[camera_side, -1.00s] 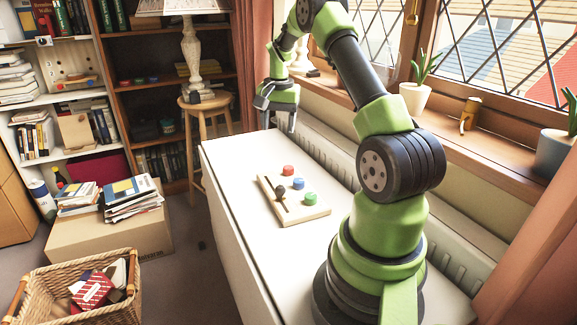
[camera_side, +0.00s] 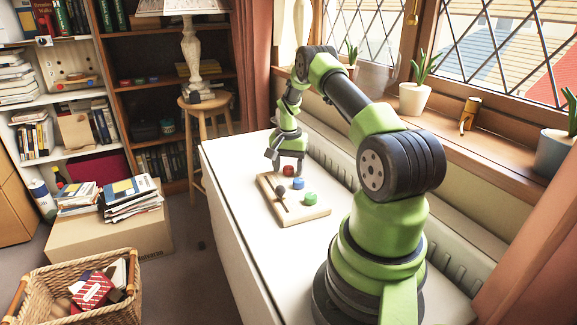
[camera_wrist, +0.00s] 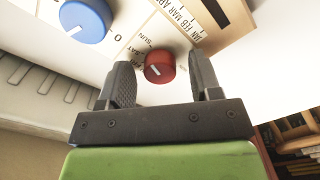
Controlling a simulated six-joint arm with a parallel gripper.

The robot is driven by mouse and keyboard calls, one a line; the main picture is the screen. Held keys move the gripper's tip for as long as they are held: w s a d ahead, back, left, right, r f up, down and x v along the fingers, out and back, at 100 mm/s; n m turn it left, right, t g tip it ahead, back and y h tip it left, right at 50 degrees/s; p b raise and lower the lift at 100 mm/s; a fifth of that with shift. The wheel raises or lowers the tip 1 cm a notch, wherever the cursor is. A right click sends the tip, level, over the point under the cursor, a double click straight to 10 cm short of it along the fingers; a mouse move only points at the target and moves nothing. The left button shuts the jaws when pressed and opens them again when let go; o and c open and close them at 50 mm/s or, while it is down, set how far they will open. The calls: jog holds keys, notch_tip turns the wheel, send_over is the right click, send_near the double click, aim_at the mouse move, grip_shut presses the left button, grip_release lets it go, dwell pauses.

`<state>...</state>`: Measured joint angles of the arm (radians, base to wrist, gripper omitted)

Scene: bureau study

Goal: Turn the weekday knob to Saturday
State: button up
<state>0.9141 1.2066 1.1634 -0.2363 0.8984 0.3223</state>
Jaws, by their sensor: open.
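The red knob (camera_wrist: 160,66) is on the panel (camera_wrist: 138,18), ringed by weekday letters; SUN and SAT are readable at its upper left. The red knob (camera_side: 288,171) also shows at the far end of the panel (camera_side: 309,213) in the side view. My gripper (camera_wrist: 163,72) is open, with one finger on each side of the red knob and visible gaps between. In the side view my gripper (camera_side: 286,158) is just over the knob.
A blue knob (camera_wrist: 85,20) is beside the red one. The side view shows a green knob (camera_side: 310,198) and a dark ball-topped lever (camera_side: 280,190) on the panel. The white table (camera_side: 245,200) around it is clear. A windowsill and radiator run along the right.

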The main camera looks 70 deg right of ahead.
jog(key=c, duration=0.9)
jog(key=shift+c, duration=0.2)
jog(key=shift+n, duration=0.4)
jog(key=n, duration=0.6)
jog(key=o, duration=0.9)
jog(key=shift+o, duration=0.2)
